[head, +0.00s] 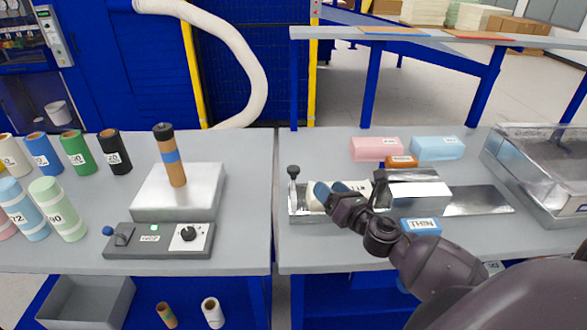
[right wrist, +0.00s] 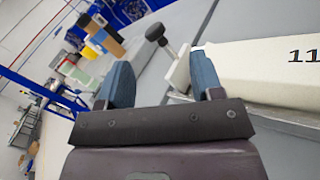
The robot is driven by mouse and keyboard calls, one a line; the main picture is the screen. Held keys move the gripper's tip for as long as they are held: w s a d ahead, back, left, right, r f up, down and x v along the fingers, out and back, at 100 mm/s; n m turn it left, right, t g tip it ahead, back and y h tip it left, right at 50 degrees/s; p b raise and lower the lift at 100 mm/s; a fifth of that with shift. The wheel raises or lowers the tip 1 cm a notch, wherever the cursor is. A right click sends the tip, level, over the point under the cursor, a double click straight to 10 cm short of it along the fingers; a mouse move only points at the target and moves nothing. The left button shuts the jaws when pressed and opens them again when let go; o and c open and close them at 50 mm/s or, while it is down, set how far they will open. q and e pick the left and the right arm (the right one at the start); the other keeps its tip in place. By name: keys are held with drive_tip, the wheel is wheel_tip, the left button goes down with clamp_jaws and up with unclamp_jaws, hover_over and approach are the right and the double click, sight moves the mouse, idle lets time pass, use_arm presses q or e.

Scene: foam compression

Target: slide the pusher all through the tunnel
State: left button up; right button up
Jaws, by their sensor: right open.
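The pusher (head: 293,172), a black knob on a metal stem, stands upright at the left end of a metal channel. In the right wrist view, its knob and stem (right wrist: 155,34) show beyond and between my fingers. A white foam block (head: 315,203) lies in the channel; its "11" mark shows in the right wrist view (right wrist: 270,68). The metal tunnel (head: 412,187) stands at the channel's right. My right gripper (head: 330,187) has blue fingers, is open and empty, and is over the foam block, right of the pusher and apart from it. My left gripper is not in view.
Pink (head: 376,148), light blue (head: 437,148) and orange (head: 401,162) blocks lie behind the tunnel. A blue THIN block (head: 421,226) lies in front. The left table holds several rolls and a control box (head: 160,240).

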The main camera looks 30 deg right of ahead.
sight(298, 171)
drive_tip(key=w+n+y, duration=0.1)
drive_tip(key=w+n, duration=0.1)
drive_tip(key=w, duration=0.2)
drive_tip(key=w+a+n+y+p, duration=0.1)
drive_tip(key=w+n, duration=0.2)
drive_tip(key=w, duration=0.1)
drive_tip(key=w+a+n+g+y, duration=0.1)
drive_tip(key=w+n, duration=0.1)
drive_tip(key=w, duration=0.2)
drive_tip(key=shift+w+a+f+n+y+p, duration=0.1)
drive_tip(key=shift+w+a+n+y+p, duration=0.1)
drive_tip(key=shift+w+n+y+p, duration=0.15)
drive_tip(key=shift+s, duration=0.15)
clamp_jaws()
